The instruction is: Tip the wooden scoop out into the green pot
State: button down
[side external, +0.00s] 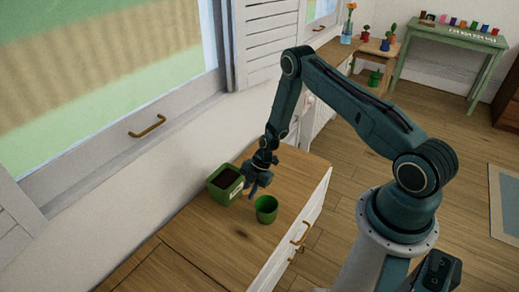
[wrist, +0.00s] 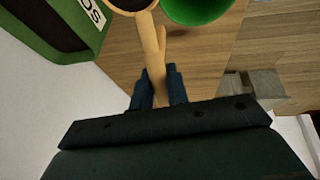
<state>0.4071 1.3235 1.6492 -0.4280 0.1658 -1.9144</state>
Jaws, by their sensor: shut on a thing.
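My gripper (wrist: 155,88) is shut on the handle of the wooden scoop (wrist: 152,45). In the wrist view the scoop's bowl is at the top edge, partly cut off, with dark stuff in it. The bowl shows beside the green pot (wrist: 197,8), which is also cut off by the top edge. In the side view the green pot (side external: 266,209) stands upright on the wooden top. My gripper (side external: 255,190) is above the wooden top, just left of and behind the pot; the scoop is hard to make out there.
A square green planter (side external: 225,184) with dark soil and a white label stands left of my gripper; it also shows in the wrist view (wrist: 45,30). The wooden top (side external: 215,240) is clear in front. A wall and window run along the left.

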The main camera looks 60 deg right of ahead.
jog(key=s+a+n, duration=0.1)
jog(key=s+n, duration=0.1)
jog(key=s, duration=0.4)
jog(key=shift+s+f+g, duration=0.15)
jog(key=shift+f+g, duration=0.25)
jog(key=shift+a+r, duration=0.1)
jog(key=shift+a, duration=0.05)
jog(key=shift+w+d+f+n+t+h, duration=0.1)
jog(key=shift+d+f+n+t+h, duration=0.55)
jog(key=shift+h, duration=2.25)
jog(key=shift+w+d+r+t+h, duration=0.15)
jog(key=shift+t+h, duration=1)
jog(key=shift+h, duration=1.75)
jog(key=shift+w+d+f+n+t+h, duration=0.1)
jog(key=shift+d+f+n+t+h, duration=0.6)
jog(key=shift+h, duration=2.2)
jog(key=shift+a+r+m, duration=0.2)
jog(key=shift+r+m, duration=0.1)
jog(key=shift+m, duration=0.05)
jog(key=shift+r, duration=0.15)
